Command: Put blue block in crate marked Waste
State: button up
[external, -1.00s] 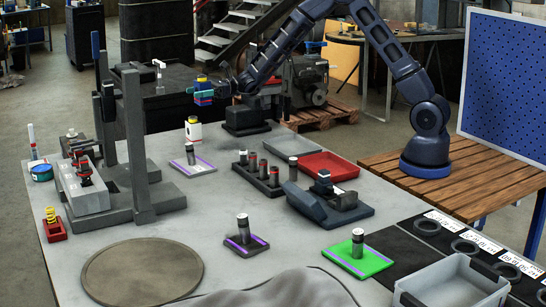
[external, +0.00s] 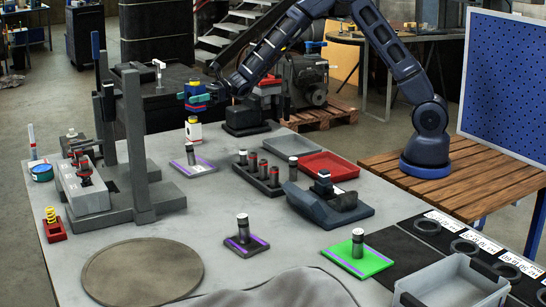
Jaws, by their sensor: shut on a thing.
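My gripper (external: 198,96) is at the back of the grey table, near the press frame, with its teal fingers shut on a small blue block (external: 196,88). Yellow shows on top of the block and red near its lower part. It is held in the air above a white container with a red mark (external: 193,131); whether they touch is hard to tell. A grey open crate (external: 455,283) stands at the front right corner. No Waste marking is readable on it or elsewhere.
A red tray (external: 329,167) and a grey tray (external: 293,146) lie mid-table. A rack of dark cylinders (external: 258,177), a dark vise-like fixture (external: 328,201) and a green pad (external: 359,262) stand nearby. The tall press frame (external: 136,140) rises at left.

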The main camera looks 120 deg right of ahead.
jog(key=w+a+r+n+g+y, duration=0.1)
jog(key=w+a+n+g+y, duration=0.15)
jog(key=a, duration=1.35)
jog(key=w+a+r+n+g+y, duration=0.1)
jog(key=a+r+n+g+y, duration=0.2)
jog(key=a, duration=1.4)
jog(key=w+a+n+g+y, duration=0.15)
jog(key=a+y, duration=0.35)
jog(key=a, duration=1.1)
jog(key=s+a+r+n+g+y, duration=0.15)
jog(key=s+a, duration=0.25)
jog(key=a, duration=0.8)
jog(key=s+a+n+g+y, duration=0.1)
jog(key=s+a+n+g, duration=0.25)
jog(key=a, duration=0.85)
jog(key=s+a+r+n+g+y, duration=0.1)
jog(key=s+a+n+g, duration=0.15)
jog(key=s+a, duration=0.75)
jog(key=s+a+r+n+g, duration=0.1)
jog(key=s+a+g, duration=0.2)
jog(key=s+a, duration=0.65)
notch_tip(320, 180, down, 20)
jog(key=w+a, duration=0.2)
jog(key=shift+w+r, duration=0.15)
jog(key=shift+r, duration=0.1)
jog(key=shift+f, duration=0.65)
jog(key=o, duration=1.3)
